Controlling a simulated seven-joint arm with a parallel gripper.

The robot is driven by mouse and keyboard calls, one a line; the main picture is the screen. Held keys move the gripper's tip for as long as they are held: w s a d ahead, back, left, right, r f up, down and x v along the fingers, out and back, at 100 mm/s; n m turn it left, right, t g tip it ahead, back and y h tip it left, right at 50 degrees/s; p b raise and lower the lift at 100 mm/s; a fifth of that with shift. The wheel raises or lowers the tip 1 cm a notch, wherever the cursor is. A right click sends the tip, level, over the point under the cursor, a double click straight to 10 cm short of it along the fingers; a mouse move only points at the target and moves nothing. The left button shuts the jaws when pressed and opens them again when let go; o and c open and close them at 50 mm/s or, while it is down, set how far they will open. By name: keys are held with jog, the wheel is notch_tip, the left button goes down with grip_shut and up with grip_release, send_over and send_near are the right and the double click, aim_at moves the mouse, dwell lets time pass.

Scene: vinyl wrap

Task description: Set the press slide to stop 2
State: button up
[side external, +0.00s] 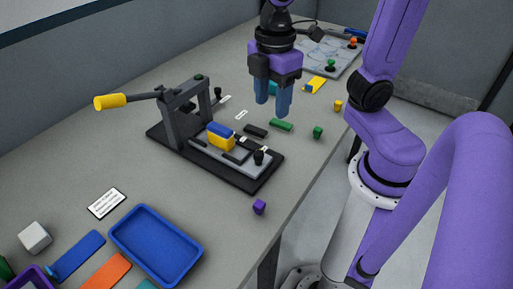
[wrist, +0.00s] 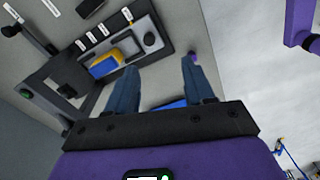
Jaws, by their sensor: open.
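The press (side external: 175,125) has a black base, an upright frame and a lever with a yellow handle (side external: 110,102). Its grey slide (side external: 218,160) carries a blue and yellow block (side external: 221,137), in front of the frame. A black knob (side external: 259,157) stands near the base's near right end. Small white labels line the base; their text is unreadable, so I cannot tell the slide's stop. My gripper (side external: 274,108) is open and empty, above the table beyond the press. In the wrist view, the block (wrist: 105,65) and knob (wrist: 150,39) lie beyond my fingers (wrist: 160,78).
Dark (side external: 256,131) and green (side external: 281,125) bars lie beside the press, with a green block (side external: 318,132) farther right. A purple block (side external: 260,207) lies near the table edge. A blue tray (side external: 113,239) stands at the front left. A patterned board (side external: 330,48) lies at the back.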

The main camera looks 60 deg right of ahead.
aim_at(258, 153)
jog(key=shift+n, duration=0.4)
jog(key=w+f, duration=0.1)
jog(key=f, duration=0.4)
jog(key=w+f, duration=0.1)
jog(key=f, duration=0.9)
jog(key=shift+w+a+f, duration=0.15)
jog(key=shift+w+a, duration=0.1)
jog(key=shift+w, duration=0.15)
grip_shut()
jog(key=shift+w, duration=0.1)
